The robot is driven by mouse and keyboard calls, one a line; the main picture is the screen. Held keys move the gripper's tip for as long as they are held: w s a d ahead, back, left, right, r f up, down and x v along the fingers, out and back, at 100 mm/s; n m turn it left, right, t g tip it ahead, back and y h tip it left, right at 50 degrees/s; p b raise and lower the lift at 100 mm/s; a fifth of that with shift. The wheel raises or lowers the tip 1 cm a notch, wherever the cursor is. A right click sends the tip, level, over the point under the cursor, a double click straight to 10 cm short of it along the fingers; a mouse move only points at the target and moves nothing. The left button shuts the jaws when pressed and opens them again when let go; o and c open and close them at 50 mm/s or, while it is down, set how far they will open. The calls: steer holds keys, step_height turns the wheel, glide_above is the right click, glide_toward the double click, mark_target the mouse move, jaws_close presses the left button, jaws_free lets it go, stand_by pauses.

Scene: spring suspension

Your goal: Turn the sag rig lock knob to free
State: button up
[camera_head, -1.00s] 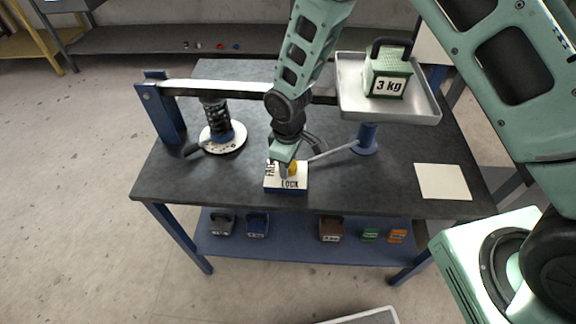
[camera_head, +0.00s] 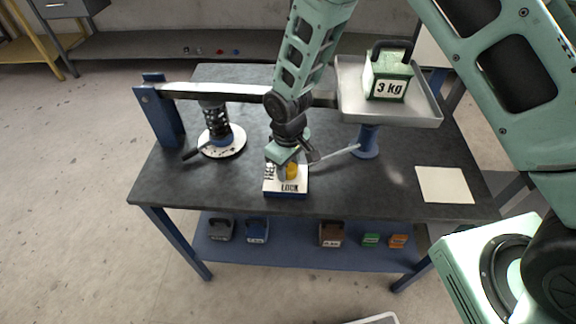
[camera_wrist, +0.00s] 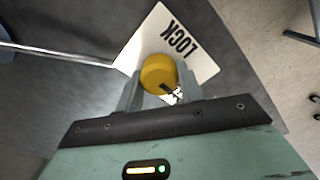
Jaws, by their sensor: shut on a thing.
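The yellow lock knob (camera_head: 291,172) stands on a white plate with a blue base (camera_head: 287,189) at the front middle of the table. The plate reads "LOCK" at its front edge and "FREE" at its left. My gripper (camera_head: 283,166) comes down on the knob from above. In the wrist view the knob (camera_wrist: 158,73) sits between the two fingers of my gripper (camera_wrist: 155,84), which are shut on it. A dark mark shows on the knob near the plate's partly hidden lettering. "LOCK" shows clearly on the plate (camera_wrist: 190,50).
The sag rig's beam (camera_head: 235,90) runs above the spring (camera_head: 216,122) to a tray (camera_head: 400,115) holding a green 3 kg weight (camera_head: 388,78). A thin rod (camera_head: 335,153) lies right of the knob. A blank card (camera_head: 444,185) lies at right, with clear table around it.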

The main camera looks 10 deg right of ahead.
mark_target(288, 166)
steer(key=o, duration=1)
step_height(288, 166, up, 18)
steer(key=shift+f+b, duration=0.25)
steer(key=shift+b, duration=0.7)
steer(key=shift+y, duration=0.3)
steer(key=s+d+r, duration=0.1)
steer(key=s, duration=0.7)
steer(key=s+d+r, duration=0.1)
steer(key=s+r, duration=0.1)
steer(key=s, duration=0.6)
steer(key=s+d+r, duration=0.2)
steer(key=s, duration=0.5)
steer(key=shift+s, duration=0.4)
